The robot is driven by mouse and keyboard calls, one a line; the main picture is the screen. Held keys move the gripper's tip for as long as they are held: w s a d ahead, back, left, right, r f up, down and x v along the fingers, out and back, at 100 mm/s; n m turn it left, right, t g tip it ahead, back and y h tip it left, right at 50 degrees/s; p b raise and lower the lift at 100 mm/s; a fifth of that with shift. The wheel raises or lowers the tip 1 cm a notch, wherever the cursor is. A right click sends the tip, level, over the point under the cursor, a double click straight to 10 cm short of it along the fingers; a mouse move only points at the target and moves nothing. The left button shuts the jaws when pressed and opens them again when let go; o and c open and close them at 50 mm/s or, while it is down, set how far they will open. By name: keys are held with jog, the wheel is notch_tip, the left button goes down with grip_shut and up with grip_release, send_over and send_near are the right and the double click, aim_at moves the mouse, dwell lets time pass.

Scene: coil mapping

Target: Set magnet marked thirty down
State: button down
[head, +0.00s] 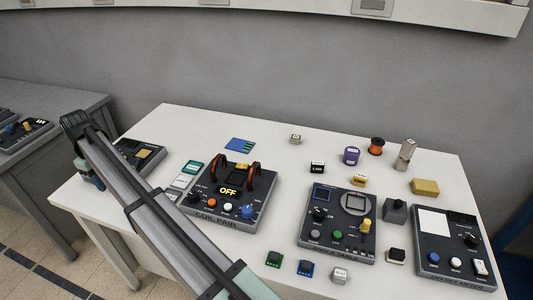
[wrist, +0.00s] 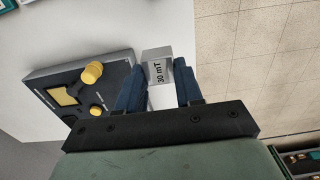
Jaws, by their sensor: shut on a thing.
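The magnet marked 30 mT (wrist: 158,67) is a small pale grey block with a black-lettered label. In the wrist view it sits between the two dark blue fingers of my gripper (wrist: 160,88), which is shut on it. Below and beyond it in that view are the white table's edge and the tiled floor. In the head view my gripper (head: 88,180) is at the table's left edge, mostly hidden behind my arm, and the magnet cannot be made out there.
A dark device with yellow knobs (wrist: 85,85) lies close beside my gripper; it also shows in the head view (head: 143,155). The coil pair unit (head: 228,195) reads OFF. Several small blocks and other instruments fill the right side. The table's back left is clear.

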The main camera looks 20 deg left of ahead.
jog(key=w+d+m, duration=0.3)
jog(key=w+d, duration=1)
jog(key=w, duration=0.4)
jog(key=w+d+m, duration=0.3)
jog(key=w+d, duration=1)
jog(key=w, duration=0.5)
jog(key=w+d+m, duration=0.2)
jog(key=w+d, duration=0.3)
jog(key=d, duration=0.7)
jog(key=w+d+m, duration=0.2)
jog(key=w+d, duration=0.3)
jog(key=d, duration=0.7)
jog(key=w+d+m, duration=0.2)
jog(key=w+d, duration=0.4)
jog(key=d, duration=0.6)
jog(key=shift+s+f+m, duration=0.25)
jog(key=shift+f+m, duration=0.75)
jog(key=shift+f, duration=0.65)
jog(key=shift+s+f+m, duration=0.2)
jog(key=shift+f+m, duration=0.8)
jog(key=shift+f, duration=0.6)
jog(key=shift+s+f+m, duration=0.25)
jog(key=shift+f+m, duration=0.75)
jog(key=shift+f, duration=0.65)
jog(key=shift+f, duration=0.15)
jog(key=c, duration=0.7)
grip_release()
jog(key=shift+c, duration=0.2)
